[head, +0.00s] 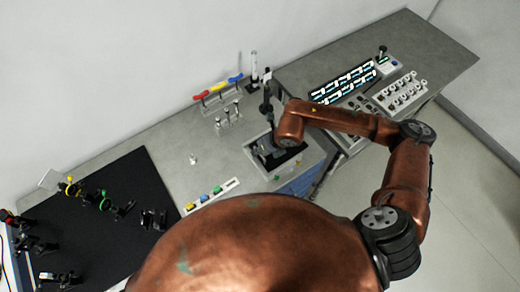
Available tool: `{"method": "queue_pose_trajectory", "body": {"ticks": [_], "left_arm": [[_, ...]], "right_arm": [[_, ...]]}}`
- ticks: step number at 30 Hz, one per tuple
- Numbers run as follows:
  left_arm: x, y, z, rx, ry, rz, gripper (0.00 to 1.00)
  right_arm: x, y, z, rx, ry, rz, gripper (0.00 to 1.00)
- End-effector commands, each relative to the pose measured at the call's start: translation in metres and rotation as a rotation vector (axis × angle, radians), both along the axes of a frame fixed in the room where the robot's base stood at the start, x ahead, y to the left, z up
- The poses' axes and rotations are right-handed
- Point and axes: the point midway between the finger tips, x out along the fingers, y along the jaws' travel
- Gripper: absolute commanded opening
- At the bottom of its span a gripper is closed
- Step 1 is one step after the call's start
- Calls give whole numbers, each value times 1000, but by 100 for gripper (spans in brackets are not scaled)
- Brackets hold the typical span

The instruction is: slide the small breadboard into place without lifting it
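My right arm comes in from the right, and its copper wrist hangs over a dark, pale-edged recess or plate (263,162) at the bench's front edge. My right gripper (268,150) is a small dark shape at this dark area, partly hidden by the wrist. I cannot tell its fingers apart or see whether it touches anything. The small breadboard cannot be made out for certain; the dark plate under the wrist may be it. My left gripper is not in view.
A large black board (105,215) with several optical mounts covers the bench's left. A rack with coloured handles (218,92) and a clear cylinder (254,64) stand at the back. A strip with coloured knobs (210,196) lies in front. Panels of instruments (345,82) fill the right bench.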

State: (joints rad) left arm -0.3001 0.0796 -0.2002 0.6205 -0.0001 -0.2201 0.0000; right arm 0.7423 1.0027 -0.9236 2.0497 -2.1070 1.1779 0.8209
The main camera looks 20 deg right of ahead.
Motion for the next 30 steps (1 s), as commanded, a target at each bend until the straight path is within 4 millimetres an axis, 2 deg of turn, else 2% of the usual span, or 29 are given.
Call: {"method": "queue_pose_trajectory", "body": {"ticks": [2, 7, 30], "left_arm": [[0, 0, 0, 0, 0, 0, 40], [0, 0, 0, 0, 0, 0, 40], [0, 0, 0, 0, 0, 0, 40]], "right_arm": [[0, 0, 0, 0, 0, 0, 11], [0, 0, 0, 1, 0, 0, 0], [2, 0, 3, 2, -6, 1, 0]]}}
